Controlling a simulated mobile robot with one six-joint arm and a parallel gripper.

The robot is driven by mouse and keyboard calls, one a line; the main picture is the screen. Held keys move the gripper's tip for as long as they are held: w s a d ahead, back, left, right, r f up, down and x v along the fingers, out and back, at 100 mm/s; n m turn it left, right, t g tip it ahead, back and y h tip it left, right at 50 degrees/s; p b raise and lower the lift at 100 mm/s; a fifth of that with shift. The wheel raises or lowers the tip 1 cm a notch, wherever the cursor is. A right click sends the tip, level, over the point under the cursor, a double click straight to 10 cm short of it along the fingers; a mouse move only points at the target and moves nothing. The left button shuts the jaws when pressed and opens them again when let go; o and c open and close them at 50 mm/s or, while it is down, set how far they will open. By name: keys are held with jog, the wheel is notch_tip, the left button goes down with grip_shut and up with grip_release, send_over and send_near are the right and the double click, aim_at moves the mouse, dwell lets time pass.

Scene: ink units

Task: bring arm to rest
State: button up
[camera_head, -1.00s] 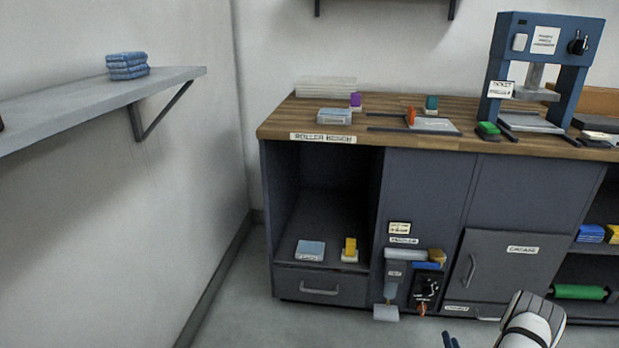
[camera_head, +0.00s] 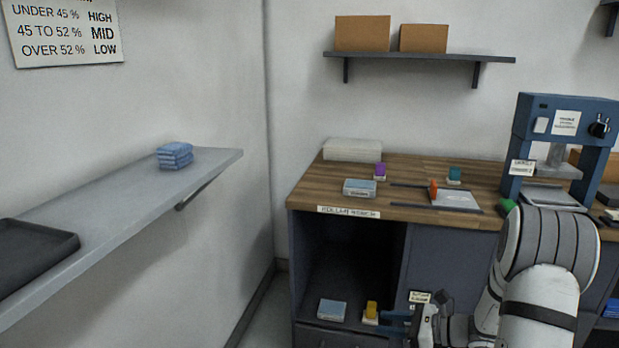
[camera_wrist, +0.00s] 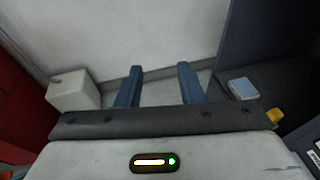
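My gripper (camera_head: 392,322) is at the bottom of the head view, in front of the bench's open compartment. Its blue fingers point left. My grey and white arm reaches down to it from the right. In the wrist view my gripper (camera_wrist: 160,70) has its two fingers apart with nothing between them. Beyond the fingers are the floor and a pale wall.
The roller bench (camera_head: 300,202) carries a blue press (camera_head: 524,115) and small blocks. Its open compartment holds a light blue-topped pad (camera_head: 332,310) and a yellow block (camera_head: 371,309). A wall shelf (camera_head: 150,205) at left holds folded blue cloths (camera_head: 175,156) and a dark tray (camera_head: 35,255).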

jog(key=s+a+r+n+g+h+p, duration=0.2)
jog(key=s+a+r+n+g+p, duration=0.15)
jog(key=s+r+n, duration=0.35)
jog(key=s+a+r+n+g+h+p, duration=0.35)
jog(key=s+a+r+n, duration=0.2)
jog(key=r, duration=0.45)
jog(key=s+d+r+n+t+h+p, duration=0.1)
jog(key=s+d+r+n+h+p, duration=0.1)
jog(key=s+r+n+h+p, duration=0.2)
jog(key=s+d+r+n+t+h+p, duration=0.2)
jog(key=s+r+n+h+p, duration=0.2)
jog(key=r, duration=0.6)
jog(key=shift+s+d+r+n+p, duration=0.35)
jog(key=shift+s+n+p, duration=0.6)
jog(key=shift+s+n, duration=0.65)
jog(key=shift+s+m, duration=0.2)
jog(key=shift+m, duration=0.05)
